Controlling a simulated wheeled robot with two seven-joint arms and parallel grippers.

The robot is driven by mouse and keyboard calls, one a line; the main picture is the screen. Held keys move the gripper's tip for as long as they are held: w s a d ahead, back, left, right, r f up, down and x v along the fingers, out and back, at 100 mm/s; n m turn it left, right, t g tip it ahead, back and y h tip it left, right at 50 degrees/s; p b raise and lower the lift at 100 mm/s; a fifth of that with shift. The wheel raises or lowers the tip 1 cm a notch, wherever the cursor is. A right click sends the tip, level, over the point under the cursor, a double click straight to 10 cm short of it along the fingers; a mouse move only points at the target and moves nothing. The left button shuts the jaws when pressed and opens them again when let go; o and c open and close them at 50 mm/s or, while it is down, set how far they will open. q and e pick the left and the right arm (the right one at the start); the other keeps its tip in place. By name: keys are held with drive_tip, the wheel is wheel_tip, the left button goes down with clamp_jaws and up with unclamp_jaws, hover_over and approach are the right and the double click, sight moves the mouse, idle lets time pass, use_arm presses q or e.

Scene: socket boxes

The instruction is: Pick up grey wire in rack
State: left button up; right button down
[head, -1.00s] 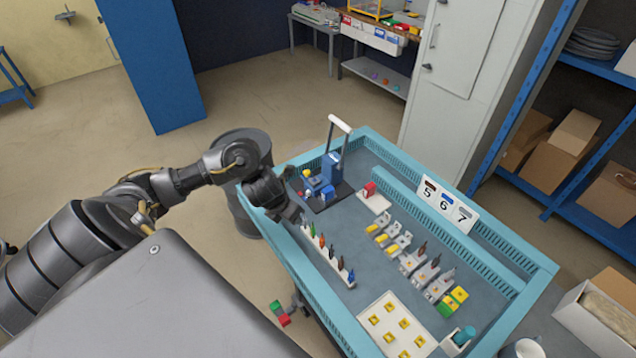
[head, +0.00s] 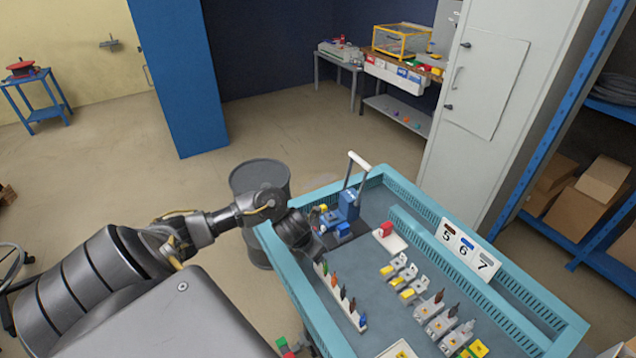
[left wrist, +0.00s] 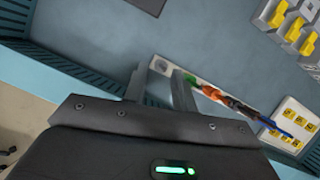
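The white wire rack (head: 341,304) stands along the left side of the teal-rimmed bench, holding green, orange, brown, dark and blue wires in a row. It also shows in the left wrist view (left wrist: 222,84). My left gripper (head: 318,256) is over the rack's far end, beside the green wire (head: 325,267). In the left wrist view my left gripper's fingers (left wrist: 159,84) are apart at that end, where a round grey spot (left wrist: 160,65) shows. I cannot tell whether it is a grey wire or an empty hole. My right gripper is not in view.
A blue device with a white-topped lever (head: 347,205) stands just beyond my left gripper. Grey connectors with yellow parts (head: 398,272) and others holding wires (head: 441,318) lie to the right. A 5-6-7 sign (head: 467,249) stands on the bench. Bare surface separates rack and connectors.

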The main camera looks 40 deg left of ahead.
use_arm(q)
drive_tip(key=x, duration=0.4)
drive_tip(key=shift+f, duration=0.25)
clamp_jaws()
drive_tip(key=shift+r, duration=0.1)
